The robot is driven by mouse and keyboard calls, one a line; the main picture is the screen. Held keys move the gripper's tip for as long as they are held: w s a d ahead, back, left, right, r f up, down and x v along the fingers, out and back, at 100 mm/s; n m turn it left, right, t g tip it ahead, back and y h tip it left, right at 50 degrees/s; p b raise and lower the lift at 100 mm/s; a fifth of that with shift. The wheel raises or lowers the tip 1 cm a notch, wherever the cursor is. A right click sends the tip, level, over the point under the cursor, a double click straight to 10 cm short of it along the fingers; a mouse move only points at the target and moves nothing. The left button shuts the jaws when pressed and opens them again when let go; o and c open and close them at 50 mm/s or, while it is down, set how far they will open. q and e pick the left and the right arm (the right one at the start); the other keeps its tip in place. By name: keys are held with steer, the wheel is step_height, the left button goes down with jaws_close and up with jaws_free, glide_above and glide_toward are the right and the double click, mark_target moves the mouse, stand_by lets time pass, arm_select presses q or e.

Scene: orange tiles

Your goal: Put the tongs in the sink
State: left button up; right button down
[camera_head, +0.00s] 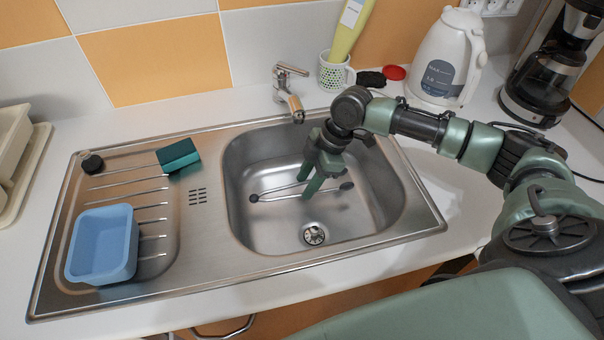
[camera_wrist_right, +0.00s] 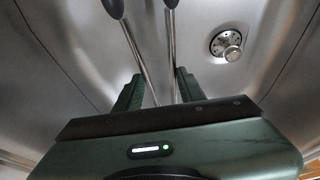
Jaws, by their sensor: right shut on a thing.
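The sink's metal basin (camera_head: 262,228) is in the middle of the head view, with a round drain (camera_head: 314,235) in its floor. My right gripper (camera_head: 313,192) points down inside the basin and is shut on the tongs (camera_head: 277,191). The tongs are thin metal with dark ends, and they stretch left and right of the fingers within the basin's outline. In the right wrist view, the tongs' two shafts (camera_wrist_right: 136,45) run between my green fingers (camera_wrist_right: 160,88). I cannot tell whether the tongs touch the basin floor. My left gripper is not in view.
A faucet (camera_head: 291,92) stands behind the basin. On the drainboard are a blue tub (camera_head: 102,245), a green sponge (camera_head: 178,155) and a black stopper (camera_head: 92,163). A white kettle (camera_head: 445,62), a coffee maker (camera_head: 553,70) and a perforated cup (camera_head: 334,74) stand behind my right arm.

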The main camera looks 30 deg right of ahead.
steer(key=shift+w+d+f, duration=0.15)
steer(key=shift+w+f, duration=0.15)
steer(key=shift+w, duration=0.25)
steer(key=shift+w+d+f, duration=0.15)
steer(key=shift+w+f, duration=0.1)
steer(key=shift+w, duration=0.3)
steer(key=shift+w+d+f, duration=0.2)
steer(key=shift+w+f, duration=0.4)
steer(key=shift+w, duration=0.15)
steer(key=shift+w+d+f, duration=0.2)
steer(key=shift+w+f, duration=0.4)
steer(key=shift+w, duration=0.15)
steer(key=shift+s, duration=0.1)
steer(key=c, duration=0.9)
jaws_free()
steer(key=shift+o, duration=0.2)
steer(key=v, duration=1.2)
steer(key=shift+b, duration=0.45)
